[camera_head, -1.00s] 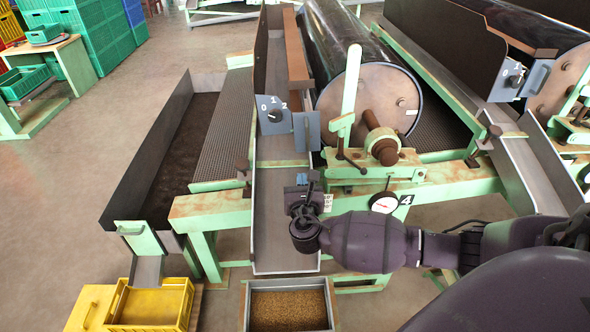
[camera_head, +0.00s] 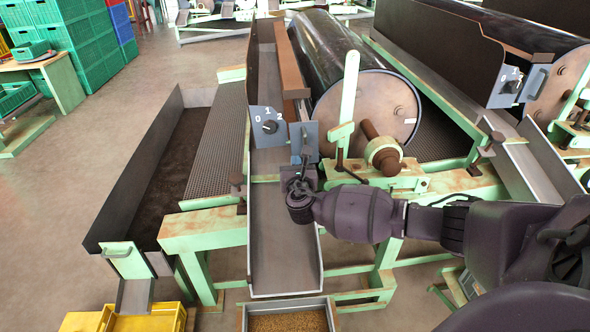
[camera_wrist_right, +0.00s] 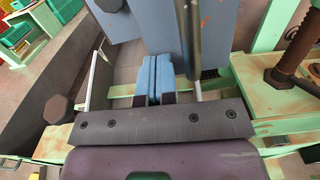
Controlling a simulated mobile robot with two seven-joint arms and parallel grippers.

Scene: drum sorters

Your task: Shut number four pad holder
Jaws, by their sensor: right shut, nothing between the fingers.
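At the nearest drum machine, a grey-blue plate (camera_head: 311,136) stands beside the box with the 0-1-2 dial (camera_head: 268,126). I cannot tell for sure that this plate is the pad holder. My right gripper (camera_head: 304,158) is just in front of the plate's lower part. In the right wrist view, its blue fingertips (camera_wrist_right: 155,62) are pressed together with nothing between them. Grey-blue plate surface (camera_wrist_right: 212,28) lies beyond them, and a dark upright bar (camera_wrist_right: 189,35) is just right of them. Contact cannot be told. The number 4 is not visible now. My left gripper is not in view.
A pale green lever (camera_head: 348,95) and a brown knob (camera_head: 383,152) stand right of the gripper, before the drum (camera_head: 385,105). A metal chute (camera_head: 280,255) runs below, ending at a grain tray (camera_head: 288,320).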

